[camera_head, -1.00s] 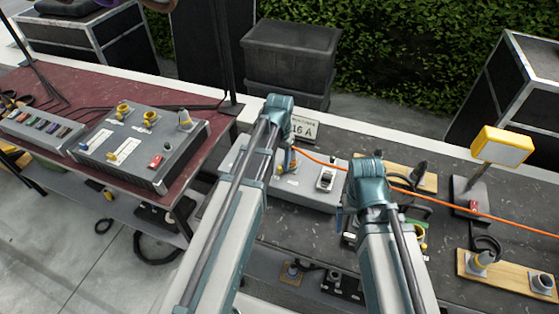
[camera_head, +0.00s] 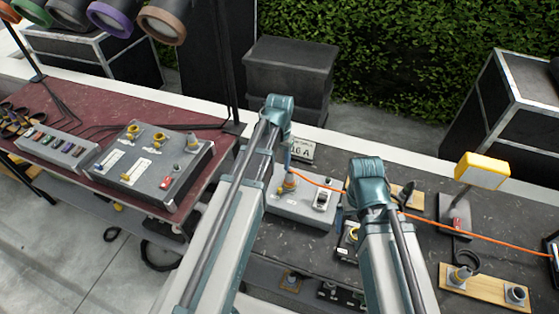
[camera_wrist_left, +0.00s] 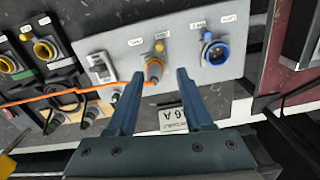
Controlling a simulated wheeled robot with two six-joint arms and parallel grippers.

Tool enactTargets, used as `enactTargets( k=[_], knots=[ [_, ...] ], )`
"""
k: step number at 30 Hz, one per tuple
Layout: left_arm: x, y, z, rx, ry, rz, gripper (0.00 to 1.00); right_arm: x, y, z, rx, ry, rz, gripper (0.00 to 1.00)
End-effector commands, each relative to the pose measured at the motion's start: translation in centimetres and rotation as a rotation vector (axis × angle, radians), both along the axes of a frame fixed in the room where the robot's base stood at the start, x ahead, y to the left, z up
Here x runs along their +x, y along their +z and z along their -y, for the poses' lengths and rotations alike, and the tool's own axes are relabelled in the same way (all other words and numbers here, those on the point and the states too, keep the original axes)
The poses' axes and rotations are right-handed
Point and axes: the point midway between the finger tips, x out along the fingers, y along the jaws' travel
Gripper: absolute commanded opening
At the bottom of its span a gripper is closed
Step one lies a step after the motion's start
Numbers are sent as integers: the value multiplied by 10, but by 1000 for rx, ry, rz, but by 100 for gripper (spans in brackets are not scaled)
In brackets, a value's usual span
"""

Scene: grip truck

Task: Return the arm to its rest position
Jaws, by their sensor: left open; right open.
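My left arm reaches in from the left in the head view, and its gripper (camera_head: 287,150) is mostly hidden behind its own wrist. In the left wrist view the left gripper (camera_wrist_left: 157,80) is open and empty. A yellow-and-grey plug (camera_wrist_left: 154,68) with an orange cable (camera_wrist_left: 60,95) sits in a grey socket panel (camera_wrist_left: 125,50), in line with the gap between the fingers. That panel also shows in the head view (camera_head: 300,208). My right arm is bent over the bench, its gripper (camera_head: 345,215) mostly hidden below the wrist.
A grey control box (camera_head: 150,165) stands on a red table (camera_head: 60,97) at the left. Lamps hang at the upper left. A yellow work lamp (camera_head: 483,170) and wooden socket boards (camera_head: 485,288) are at the right. A dark bin (camera_head: 290,75) stands behind.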

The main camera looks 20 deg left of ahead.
Motion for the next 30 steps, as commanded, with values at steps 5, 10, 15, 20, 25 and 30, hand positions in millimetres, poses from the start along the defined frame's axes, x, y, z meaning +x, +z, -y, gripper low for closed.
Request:
enactTargets(
  k=[5,10,15,20,25,30],
  knots=[
    [0,-1,0,0,0,0,51,0,-1,0,0,0,0,95],
    [0,-1,0,0,0,0,51,0,-1,0,0,0,0,95],
    [-9,-10,12,4,-12,-3,51,0,-10,0,0,0,0,95],
    [-56,-48,67,32,-66,-18,51,0,-48,0,-1,4,0,95],
    [-113,-82,117,72,-123,-30,51,0,-83,0,-2,8,0,95],
    [-147,-99,141,99,-154,-33,51,0,-100,0,-3,12,0,95]
  ],
)
